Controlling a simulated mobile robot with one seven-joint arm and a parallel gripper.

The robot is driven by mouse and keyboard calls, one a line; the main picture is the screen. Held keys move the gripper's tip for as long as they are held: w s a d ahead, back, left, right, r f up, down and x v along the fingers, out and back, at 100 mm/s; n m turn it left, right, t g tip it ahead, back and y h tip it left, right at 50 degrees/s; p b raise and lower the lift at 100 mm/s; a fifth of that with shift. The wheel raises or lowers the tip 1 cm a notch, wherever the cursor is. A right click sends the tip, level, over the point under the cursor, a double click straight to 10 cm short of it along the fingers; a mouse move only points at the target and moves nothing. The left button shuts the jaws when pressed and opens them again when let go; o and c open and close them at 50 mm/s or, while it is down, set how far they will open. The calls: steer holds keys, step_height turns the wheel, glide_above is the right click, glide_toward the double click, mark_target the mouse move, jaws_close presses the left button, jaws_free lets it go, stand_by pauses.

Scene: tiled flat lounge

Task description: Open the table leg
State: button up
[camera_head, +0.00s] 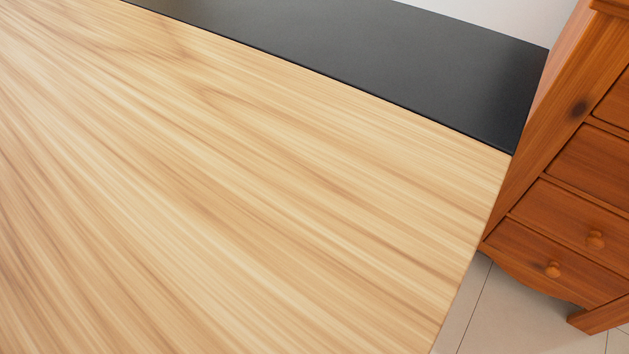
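A table top (250,190) of light striped wood fills most of the head view, from the left edge to the lower middle. A black panel (380,65) runs along its far edge. No table leg shows; whatever is under the top is hidden by it. My gripper is not in this view.
A reddish-brown wooden chest of drawers (525,190) with round knobs stands at the right, close to the table's far right corner. Light floor tiles (510,310) show at the lower right, between table and chest. A white wall (500,15) is behind.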

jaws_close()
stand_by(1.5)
